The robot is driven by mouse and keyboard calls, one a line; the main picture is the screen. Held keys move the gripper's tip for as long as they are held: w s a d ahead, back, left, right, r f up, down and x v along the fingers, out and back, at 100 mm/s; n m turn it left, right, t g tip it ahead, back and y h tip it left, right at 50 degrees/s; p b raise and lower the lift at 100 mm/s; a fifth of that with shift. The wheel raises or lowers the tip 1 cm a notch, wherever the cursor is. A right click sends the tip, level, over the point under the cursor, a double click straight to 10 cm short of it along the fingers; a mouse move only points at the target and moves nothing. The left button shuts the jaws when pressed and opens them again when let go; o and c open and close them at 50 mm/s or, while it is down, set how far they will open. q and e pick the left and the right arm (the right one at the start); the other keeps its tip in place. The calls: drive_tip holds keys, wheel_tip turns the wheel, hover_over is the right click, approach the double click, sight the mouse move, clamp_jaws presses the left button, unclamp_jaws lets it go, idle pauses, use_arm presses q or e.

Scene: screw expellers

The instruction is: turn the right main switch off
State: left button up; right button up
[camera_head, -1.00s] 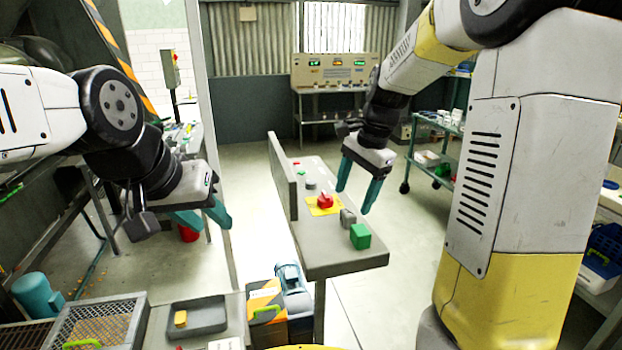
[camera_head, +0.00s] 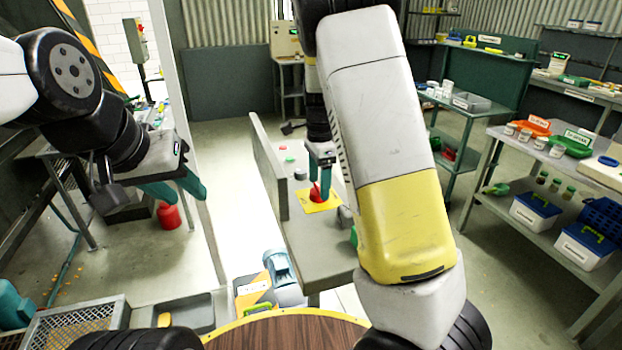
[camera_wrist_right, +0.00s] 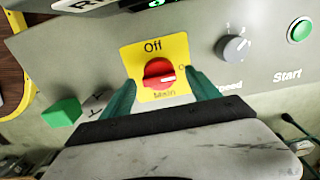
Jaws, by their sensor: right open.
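The main switch is a red rotary knob (camera_wrist_right: 158,73) on a yellow plate (camera_wrist_right: 180,50) labelled "Off" above and "Main" below. Its white mark points right. In the head view the red knob (camera_head: 315,192) sits on the grey sloping panel (camera_head: 318,255). My right gripper (camera_head: 321,178) is over the knob, pointing down. In the right wrist view its teal fingers (camera_wrist_right: 163,92) are open, one on each side of the knob; I cannot tell whether they touch it. My left gripper (camera_head: 176,188) is apart, at the left, open and empty.
Beside the switch are a grey speed knob (camera_wrist_right: 233,48), a green Start button (camera_wrist_right: 300,30) and a green block (camera_wrist_right: 62,112). An upright plate (camera_head: 267,165) edges the panel's left side. Shelves with boxes (camera_head: 535,210) stand right. A round wooden top (camera_head: 285,332) is in front.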

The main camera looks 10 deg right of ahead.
drive_tip(key=shift+f, duration=1.05)
drive_tip(key=shift+c, duration=0.4)
drive_tip(key=c, duration=1.3)
